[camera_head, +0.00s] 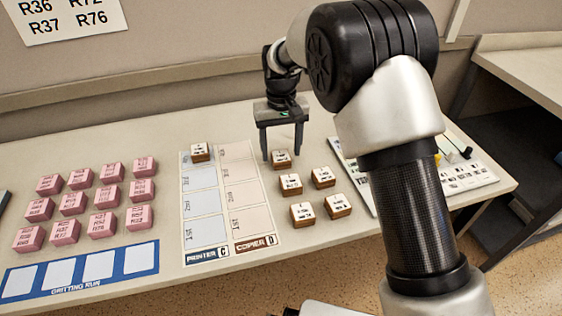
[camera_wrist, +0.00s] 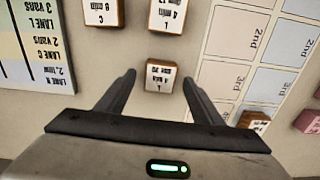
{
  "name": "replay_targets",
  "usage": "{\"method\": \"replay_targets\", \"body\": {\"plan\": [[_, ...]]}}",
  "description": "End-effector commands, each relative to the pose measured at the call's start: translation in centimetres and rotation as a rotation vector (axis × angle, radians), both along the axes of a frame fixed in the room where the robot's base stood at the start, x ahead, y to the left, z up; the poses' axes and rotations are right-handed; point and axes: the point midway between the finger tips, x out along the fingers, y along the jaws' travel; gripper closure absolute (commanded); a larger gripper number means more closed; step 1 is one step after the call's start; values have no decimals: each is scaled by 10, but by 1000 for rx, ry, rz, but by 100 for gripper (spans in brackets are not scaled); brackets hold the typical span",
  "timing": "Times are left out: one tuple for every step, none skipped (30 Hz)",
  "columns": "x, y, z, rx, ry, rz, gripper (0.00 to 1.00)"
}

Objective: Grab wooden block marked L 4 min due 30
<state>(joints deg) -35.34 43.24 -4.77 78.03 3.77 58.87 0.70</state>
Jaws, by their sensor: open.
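A wooden block (camera_head: 281,159) with a white printed top lies on the table just right of the printer/copier sheet. In the wrist view this block (camera_wrist: 164,76) shows upside-down print that appears to read L, 4 min, due 30, though it is small. My gripper (camera_head: 282,152) is open and points down over it. In the wrist view my gripper (camera_wrist: 160,80) has its fingers to either side of the block, with gaps visible. I cannot tell how far the fingertips are above the table.
Similar wooden blocks stand close by, such as one (camera_head: 290,184) in front and another (camera_head: 323,177) to its right. One block (camera_head: 200,152) sits on the printer/copier sheet (camera_head: 232,228). Several pink blocks (camera_head: 103,224) stand left. A printed board (camera_head: 470,176) lies right.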

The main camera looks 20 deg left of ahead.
Motion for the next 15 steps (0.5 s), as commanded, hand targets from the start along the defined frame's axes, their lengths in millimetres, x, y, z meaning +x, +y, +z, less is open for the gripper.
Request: {"method": "replay_targets", "body": {"plan": [[-1,0,-12,-1,3,0,39],[-1,0,-15,-1,3,-1,39],[0,0,-20,-1,2,-1,39],[0,0,-22,0,1,-1,39],[0,0,-23,0,0,-1,39],[0,0,-23,1,0,-1,39],[0,0,-23,1,0,-1,39],[0,0,-23,1,0,0,39],[0,0,-23,1,0,0,39],[0,0,-23,1,0,0,39],[0,0,-23,1,0,0,39],[0,0,-23,1,0,0,46],[0,0,-23,1,0,0,51],[0,0,-23,1,0,0,56],[0,0,-22,1,0,0,63]]}}
